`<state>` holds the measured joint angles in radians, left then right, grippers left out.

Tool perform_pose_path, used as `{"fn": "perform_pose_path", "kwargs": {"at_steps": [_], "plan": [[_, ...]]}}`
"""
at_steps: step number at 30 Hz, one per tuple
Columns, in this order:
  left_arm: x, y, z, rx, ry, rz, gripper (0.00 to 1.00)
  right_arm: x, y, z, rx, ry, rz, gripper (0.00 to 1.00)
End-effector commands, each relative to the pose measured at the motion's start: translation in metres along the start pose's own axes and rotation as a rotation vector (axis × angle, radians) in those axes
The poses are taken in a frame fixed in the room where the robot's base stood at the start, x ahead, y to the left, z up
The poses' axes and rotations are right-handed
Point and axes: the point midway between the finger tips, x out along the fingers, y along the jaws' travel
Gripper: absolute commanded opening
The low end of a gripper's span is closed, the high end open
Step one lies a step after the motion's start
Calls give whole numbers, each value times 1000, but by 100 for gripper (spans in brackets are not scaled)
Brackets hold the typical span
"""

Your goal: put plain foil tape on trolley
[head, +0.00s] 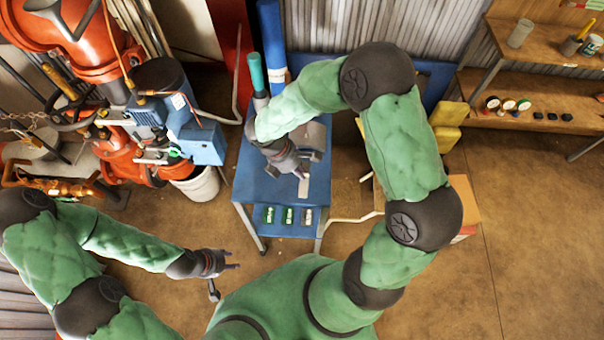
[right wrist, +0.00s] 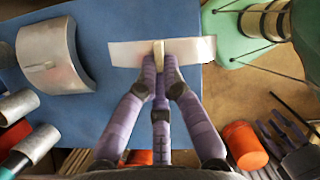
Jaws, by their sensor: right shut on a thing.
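A flat silver foil piece (right wrist: 190,50), which looks like the plain foil tape, is over the blue trolley (head: 255,190). My right gripper (right wrist: 160,62) is shut on a pale piece at its middle, with silver showing on both sides. In the head view my right gripper (head: 302,174) is over the trolley top, with the foil piece (head: 304,187) just beyond its fingers. I cannot tell whether the foil touches the top. My left gripper (head: 234,267) is low at the left, away from the trolley; its finger opening is unclear.
A curved silver shell (right wrist: 50,52) lies on the trolley beside the foil. Red pipework and a blue pump (head: 200,143) stand left, above a white bucket (head: 198,185). Wooden shelves (head: 535,118) are right.

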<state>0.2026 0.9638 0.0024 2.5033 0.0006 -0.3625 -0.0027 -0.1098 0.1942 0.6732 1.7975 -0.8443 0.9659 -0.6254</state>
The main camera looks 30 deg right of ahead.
Motion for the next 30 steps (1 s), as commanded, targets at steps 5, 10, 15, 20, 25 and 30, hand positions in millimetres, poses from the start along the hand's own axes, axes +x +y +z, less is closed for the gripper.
{"fn": "perform_pose_path", "kwargs": {"at_steps": [5, 10, 15, 20, 25, 30], "plan": [[6, -2, 0, 0, 0, 0, 40, 23, 16, 4, 1, 0, 0, 0], [8, -3, 0, 0, 0, 0, 40, 29, 20, 5, 0, 1, 1, 0], [14, -5, -1, 0, 0, 0, 40, 47, 27, 3, -1, 0, -1, 0], [20, -7, -1, 0, 0, 0, 40, 65, 29, -4, 1, 1, 0, 0], [19, -7, -1, 0, 0, 0, 40, 65, 29, -5, 1, 1, 2, 0], [19, -7, -1, 0, 0, 0, 40, 65, 29, -5, 0, 1, 2, 32]]}}
